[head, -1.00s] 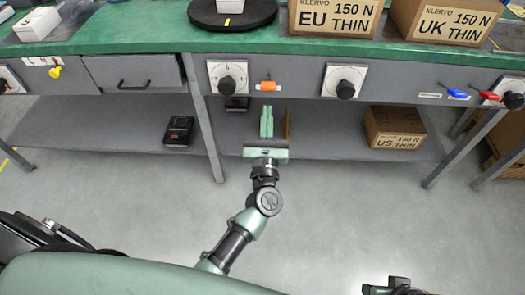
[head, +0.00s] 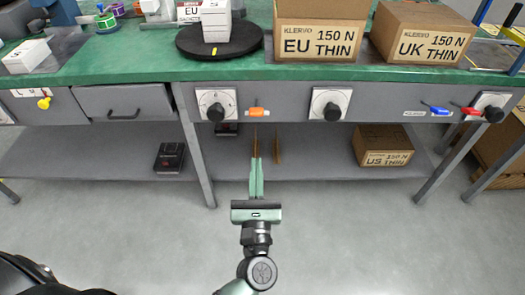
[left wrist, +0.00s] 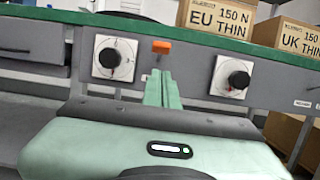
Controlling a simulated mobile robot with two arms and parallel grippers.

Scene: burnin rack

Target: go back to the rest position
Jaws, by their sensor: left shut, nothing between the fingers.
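My left gripper (head: 256,178) is in front of the workbench, over the open space before the lower shelf. Its pale green fingers are closed together with nothing between them, and they point towards the bench. In the left wrist view the closed fingers (left wrist: 161,90) stand upright in the picture below an orange switch (left wrist: 161,46). My right gripper is not in the head view now.
The green-topped workbench (head: 130,58) runs across the back, with black knobs (head: 331,111) on its front. Cardboard boxes (head: 318,45) stand on top. The lower shelf (head: 320,168) holds a US THIN box (head: 383,146) and a black device (head: 170,157). Grey floor in front is clear.

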